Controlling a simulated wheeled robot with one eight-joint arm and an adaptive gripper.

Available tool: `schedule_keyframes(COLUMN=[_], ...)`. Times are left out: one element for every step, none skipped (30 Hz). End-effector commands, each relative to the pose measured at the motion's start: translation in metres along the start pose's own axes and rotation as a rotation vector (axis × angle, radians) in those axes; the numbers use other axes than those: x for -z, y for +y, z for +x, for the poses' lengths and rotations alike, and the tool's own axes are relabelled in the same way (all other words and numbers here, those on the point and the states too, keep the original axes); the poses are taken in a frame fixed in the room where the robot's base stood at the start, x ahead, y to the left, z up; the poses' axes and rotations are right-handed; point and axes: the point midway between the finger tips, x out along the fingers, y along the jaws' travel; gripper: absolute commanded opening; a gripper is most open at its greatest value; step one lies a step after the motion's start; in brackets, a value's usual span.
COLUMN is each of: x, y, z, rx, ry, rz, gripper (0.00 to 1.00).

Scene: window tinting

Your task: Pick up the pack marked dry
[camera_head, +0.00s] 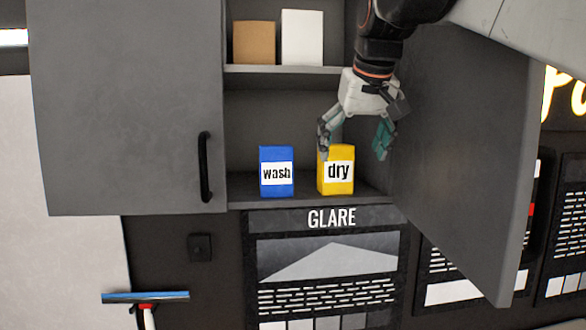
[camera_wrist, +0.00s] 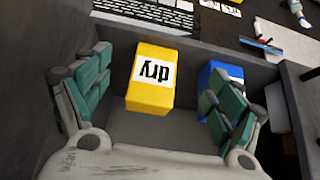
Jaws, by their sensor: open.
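The yellow pack marked dry (camera_head: 337,172) stands upright on the lower shelf of the open wall cabinet. The blue pack marked wash (camera_head: 277,173) stands to its left, with a gap between them. My gripper (camera_head: 354,142) is open just above the dry pack, its fingers spread. In the wrist view the dry pack (camera_wrist: 152,80) lies between the fingers of my gripper (camera_wrist: 157,98), nearer the left one, with no clear contact. The wash pack (camera_wrist: 219,80) shows partly hidden behind the right finger.
A brown box (camera_head: 254,43) and a white box (camera_head: 302,38) stand on the upper shelf (camera_head: 285,70). The open cabinet door (camera_head: 465,150) is to the right of my gripper. A closed door (camera_head: 130,110) is on the left. A squeegee (camera_head: 145,298) is at lower left.

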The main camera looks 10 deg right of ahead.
Motion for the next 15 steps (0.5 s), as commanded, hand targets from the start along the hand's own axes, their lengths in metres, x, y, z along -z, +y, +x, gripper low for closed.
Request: schedule_keyframes(x=[0.009, 0.014, 0.020, 0.024, 0.028, 0.034, 0.037, 0.040, 0.043, 0.046, 0.047, 0.049, 0.050, 0.050, 0.052], y=[0.000, 0.000, 0.000, 0.000, 0.000, 0.000, 0.000, 0.000, 0.000, 0.000, 0.000, 0.000, 0.000, 0.000, 0.000], z=[0.004, 0.007, 0.011, 0.013, 0.016, 0.020, 0.022, 0.024, 0.026, 0.028, 0.029, 0.031, 0.031, 0.032, 0.033], rx=[0.000, 0.000, 0.000, 0.000, 0.000, 0.000, 0.000, 0.000, 0.000, 0.000, 0.000, 0.000, 0.000, 0.000, 0.000], ry=[0.000, 0.000, 0.000, 0.000, 0.000, 0.000, 0.000, 0.000, 0.000, 0.000, 0.000, 0.000, 0.000, 0.000, 0.000], rz=[0.000, 0.000, 0.000, 0.000, 0.000, 0.000, 0.000, 0.000, 0.000, 0.000, 0.000, 0.000, 0.000, 0.000, 0.000], gripper=[0.86, 0.86, 0.86, 0.86, 0.86, 0.86, 0.86, 0.86, 0.86, 0.86, 0.86, 0.86, 0.86, 0.86, 0.86])
